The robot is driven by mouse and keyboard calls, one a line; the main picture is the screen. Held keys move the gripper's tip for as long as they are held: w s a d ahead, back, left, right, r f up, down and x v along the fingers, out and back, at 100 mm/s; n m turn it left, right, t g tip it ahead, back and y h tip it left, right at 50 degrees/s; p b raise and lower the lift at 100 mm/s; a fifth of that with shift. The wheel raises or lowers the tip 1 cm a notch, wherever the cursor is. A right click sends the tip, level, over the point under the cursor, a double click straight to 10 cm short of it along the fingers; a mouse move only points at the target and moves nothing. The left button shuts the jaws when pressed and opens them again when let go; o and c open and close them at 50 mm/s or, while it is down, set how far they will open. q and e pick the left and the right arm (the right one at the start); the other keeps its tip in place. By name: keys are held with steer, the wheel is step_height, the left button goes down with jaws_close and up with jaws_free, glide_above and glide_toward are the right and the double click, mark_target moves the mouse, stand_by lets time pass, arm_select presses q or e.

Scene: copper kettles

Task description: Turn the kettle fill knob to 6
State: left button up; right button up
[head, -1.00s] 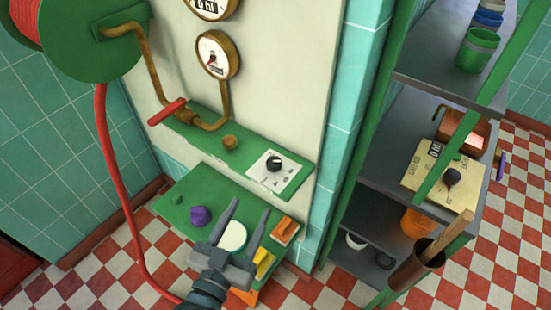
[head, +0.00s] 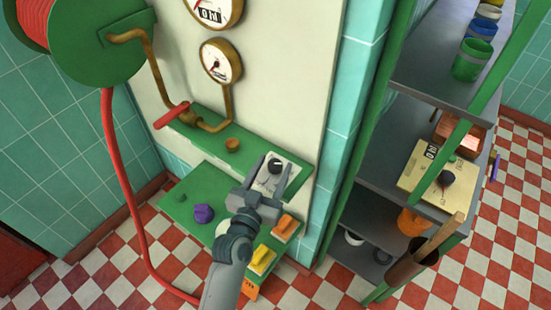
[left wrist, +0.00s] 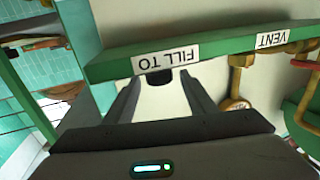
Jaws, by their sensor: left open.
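The fill knob (head: 275,165) is a black knob on a white dial plate at the right end of the upper green shelf on the cream wall. The plate's numbers are too small to read. My left gripper (head: 276,162) is open at the plate, its two fingers either side of the knob. In the left wrist view the black knob (left wrist: 160,77) shows between the open fingers (left wrist: 160,84), below an upside-down "FILL TO" label (left wrist: 166,57). I cannot tell whether the fingers touch the knob. My right gripper is not in view.
A lower green panel (head: 184,187) holds a purple knob (head: 203,214), a yellow switch (head: 262,258) and an orange switch (head: 285,227). A brass knob (head: 232,145) and red-handled pipe (head: 171,115) are left of the dial. A metal rack (head: 372,205) stands at right.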

arm_select(q)
steer(key=shift+x, duration=1.1)
steer(key=shift+c, duration=0.3)
steer(key=c, duration=1)
